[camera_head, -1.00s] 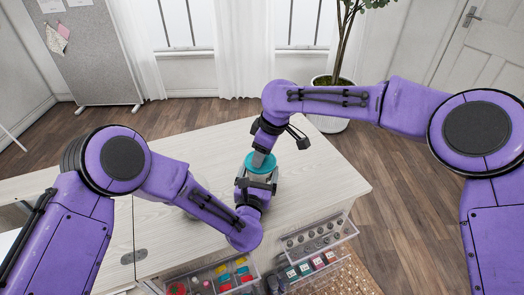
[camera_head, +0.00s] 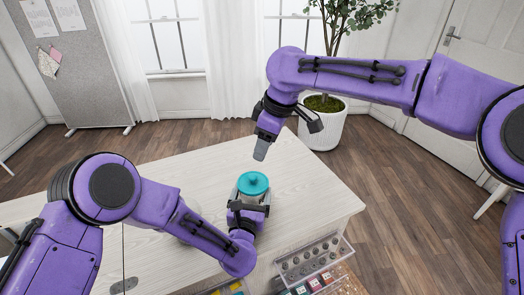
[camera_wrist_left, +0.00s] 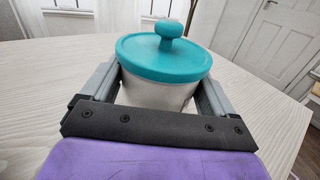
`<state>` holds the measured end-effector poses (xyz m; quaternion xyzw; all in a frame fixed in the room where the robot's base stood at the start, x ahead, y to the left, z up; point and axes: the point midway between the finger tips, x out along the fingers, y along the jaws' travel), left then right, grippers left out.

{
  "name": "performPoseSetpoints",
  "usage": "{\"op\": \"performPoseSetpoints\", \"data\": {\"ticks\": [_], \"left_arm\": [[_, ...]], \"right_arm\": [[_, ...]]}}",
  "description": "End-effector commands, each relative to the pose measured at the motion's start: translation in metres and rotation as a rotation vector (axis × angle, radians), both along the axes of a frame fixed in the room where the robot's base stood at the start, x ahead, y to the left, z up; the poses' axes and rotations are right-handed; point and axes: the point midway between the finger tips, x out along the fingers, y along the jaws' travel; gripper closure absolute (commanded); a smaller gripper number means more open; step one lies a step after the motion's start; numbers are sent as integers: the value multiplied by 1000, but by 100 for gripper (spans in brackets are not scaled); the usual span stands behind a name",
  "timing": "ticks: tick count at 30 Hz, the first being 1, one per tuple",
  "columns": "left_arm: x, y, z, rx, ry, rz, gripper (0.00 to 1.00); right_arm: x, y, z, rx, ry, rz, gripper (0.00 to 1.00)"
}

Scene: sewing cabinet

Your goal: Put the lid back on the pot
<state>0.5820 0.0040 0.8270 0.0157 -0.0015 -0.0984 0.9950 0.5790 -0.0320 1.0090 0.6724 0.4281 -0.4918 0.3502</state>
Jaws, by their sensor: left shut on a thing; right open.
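The pot (camera_wrist_left: 160,94) is pale and stands on the wooden table. The teal lid (camera_head: 253,183) with a round knob sits on top of the pot and looks level; it also shows in the left wrist view (camera_wrist_left: 165,56). My left gripper (camera_head: 250,203) is shut around the pot's sides, one finger on each side, below the lid. Its fingers also show in the left wrist view (camera_wrist_left: 158,88). My right gripper (camera_head: 261,152) is open and empty, above and behind the lid, apart from it.
Clear trays with spools (camera_head: 312,258) and small coloured items stand at the table's front right edge. The table top (camera_head: 315,190) to the right of the pot is clear. A potted plant (camera_head: 322,125) stands on the floor behind the table.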

Motion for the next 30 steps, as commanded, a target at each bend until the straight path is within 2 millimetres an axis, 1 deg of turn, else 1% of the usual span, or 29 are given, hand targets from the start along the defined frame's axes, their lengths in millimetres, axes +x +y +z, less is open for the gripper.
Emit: {"op": "performPoseSetpoints", "data": {"ticks": [5,6,7,14,17,20,27,30], "left_arm": [[0,0,0,0,-1,0,67],[0,0,0,0,-1,0,9],[0,0,0,0,0,0,0],[0,0,0,0,0,0,0],[-7,1,-1,0,0,0,0],[-23,4,-2,0,1,-3,0],[-75,14,-2,0,1,-3,0],[-91,18,-2,0,0,-2,0]], "right_arm": [[0,0,0,0,0,0,48],[0,0,0,1,0,0,48],[0,0,0,1,0,-1,48],[0,0,0,1,0,0,48],[0,0,-2,1,0,-1,48],[0,0,-6,1,0,0,48],[0,0,-17,1,0,0,48],[0,0,-20,1,0,-1,48]]}}
